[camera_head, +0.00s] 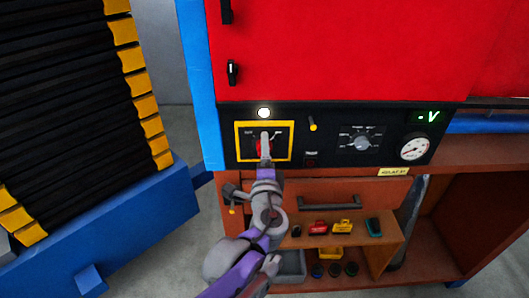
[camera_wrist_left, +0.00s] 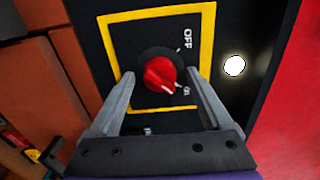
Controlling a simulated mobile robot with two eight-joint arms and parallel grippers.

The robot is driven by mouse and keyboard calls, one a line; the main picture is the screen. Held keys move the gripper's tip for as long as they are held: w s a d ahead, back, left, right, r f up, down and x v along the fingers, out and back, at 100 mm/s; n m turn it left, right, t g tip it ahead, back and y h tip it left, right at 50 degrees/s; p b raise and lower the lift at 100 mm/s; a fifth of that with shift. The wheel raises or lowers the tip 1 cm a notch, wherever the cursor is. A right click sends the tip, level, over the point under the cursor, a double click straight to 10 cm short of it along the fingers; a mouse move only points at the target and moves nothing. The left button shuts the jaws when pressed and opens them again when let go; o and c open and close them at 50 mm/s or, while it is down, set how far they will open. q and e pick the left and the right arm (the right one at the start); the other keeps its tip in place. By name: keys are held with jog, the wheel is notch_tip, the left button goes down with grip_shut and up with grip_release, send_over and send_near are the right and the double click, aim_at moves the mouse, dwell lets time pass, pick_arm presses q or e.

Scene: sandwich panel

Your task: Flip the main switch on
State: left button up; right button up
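The main switch is a red rotary knob (camera_wrist_left: 160,75) on a black plate inside a yellow frame (camera_head: 237,142). In the left wrist view the frame (camera_wrist_left: 157,12) carries OFF and ON labels. The knob's white mark points down and right, roughly toward the ON label. My left gripper (camera_head: 265,140) is in front of the switch and covers the knob in the head view. In the wrist view its two fingers (camera_wrist_left: 162,76) are open on either side of the knob, with a visible gap to each. My right gripper is not in view.
A white lamp (camera_head: 264,113) above the switch is lit. A drawer handle (camera_head: 329,203) and shelf items are below. A blue-framed rack (camera_head: 120,225) stands left.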

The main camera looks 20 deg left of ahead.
pick_arm(q)
jog(key=v, duration=1)
jog(key=shift+s, duration=0.4)
jog(key=s+a+f+n+g, duration=0.65)
jog(key=a+f+n, duration=0.2)
jog(key=f, duration=0.35)
jog(key=s+d+f+n+g+h, duration=0.2)
jog(key=s+f+n+g+h, duration=0.3)
jog(key=s+f, duration=0.3)
jog(key=shift+s+d+f+n, duration=0.3)
jog(key=shift+f+n, duration=0.3)
jog(key=shift+n, duration=0.15)
